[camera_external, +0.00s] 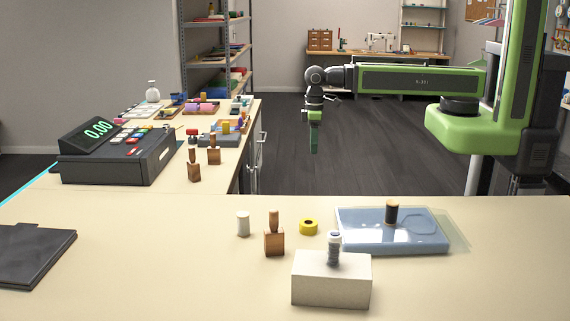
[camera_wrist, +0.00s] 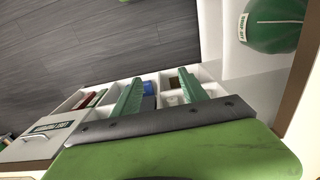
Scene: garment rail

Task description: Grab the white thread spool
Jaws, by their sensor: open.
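A small white thread spool (camera_external: 243,224) stands upright on the near table, left of a wooden stamp-like block with a handle (camera_external: 274,236). My gripper (camera_external: 314,145) hangs pointing down beyond the table's far edge, over the dark floor, well apart from the spool. In the wrist view my gripper's two green fingers (camera_wrist: 161,94) are spread apart with no object held between them. The white spool does not show in the wrist view.
A yellow tape roll (camera_external: 308,227), a clear blue tray (camera_external: 430,239) bearing a dark spool (camera_external: 391,213), and a pale block (camera_external: 331,281) with a small bottle-like item (camera_external: 334,247) stand right of the spool. A cash register (camera_external: 119,150) is back left.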

